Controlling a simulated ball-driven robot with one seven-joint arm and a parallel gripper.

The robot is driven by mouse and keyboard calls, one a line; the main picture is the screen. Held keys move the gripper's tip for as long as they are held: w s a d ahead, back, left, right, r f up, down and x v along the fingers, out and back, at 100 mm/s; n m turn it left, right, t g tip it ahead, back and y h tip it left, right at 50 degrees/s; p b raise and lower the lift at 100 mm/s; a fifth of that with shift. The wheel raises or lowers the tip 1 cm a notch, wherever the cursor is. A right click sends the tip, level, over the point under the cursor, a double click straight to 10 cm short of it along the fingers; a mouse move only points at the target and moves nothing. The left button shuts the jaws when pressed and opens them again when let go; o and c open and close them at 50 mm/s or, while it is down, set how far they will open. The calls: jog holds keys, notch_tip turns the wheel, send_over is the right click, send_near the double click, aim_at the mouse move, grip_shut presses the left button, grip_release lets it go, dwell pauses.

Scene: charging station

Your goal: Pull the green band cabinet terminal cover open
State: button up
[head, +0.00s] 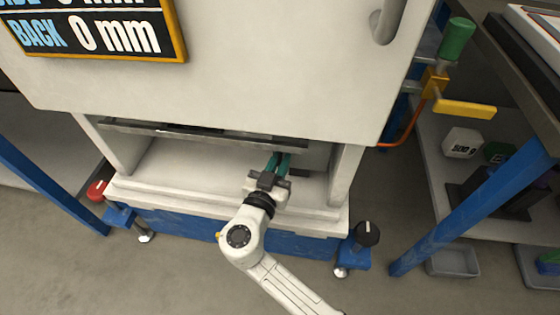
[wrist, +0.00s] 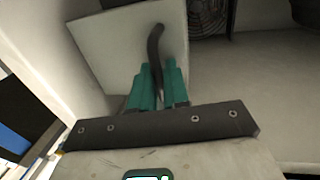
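My gripper (head: 279,157) reaches into the low open bay of the white cabinet (head: 240,70). In the wrist view its teal fingers (wrist: 157,75) are close together on either side of a dark curved handle (wrist: 155,45). They look shut on it, though the fingers partly hide the contact. The handle is on a pale grey panel (wrist: 100,40), which looks like a terminal cover. The panel stands tilted in the wrist view. In the head view the cabinet front hides the panel and handle. I can make out no green band on the cabinet in either view.
A display (head: 90,32) reading "BACK 0 mm" is on the cabinet front. A green-capped valve with a yellow lever (head: 465,107) is at right. A shelf with a 500 g block (head: 462,143) stands beyond a blue post. A fan grille (wrist: 207,15) shows behind the panel.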

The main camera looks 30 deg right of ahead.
jog(key=shift+s, duration=0.15)
grip_shut()
jog(key=s+d+n+t+y+p, duration=0.2)
jog(key=s+d+n+y+p, duration=0.2)
jog(key=s+n+y, duration=0.3)
jog(key=s+d+n+t+y+p, duration=0.2)
jog(key=s+d+n+y+p, duration=0.3)
jog(key=y, duration=0.8)
jog(key=shift+s+d+n+y+p, duration=0.3)
jog(key=shift+s+n+p, duration=0.15)
jog(key=shift+s+n, duration=0.9)
jog(key=shift+s+f+m, duration=0.1)
jog(key=shift+s+m, duration=0.1)
jog(key=shift+m, duration=0.05)
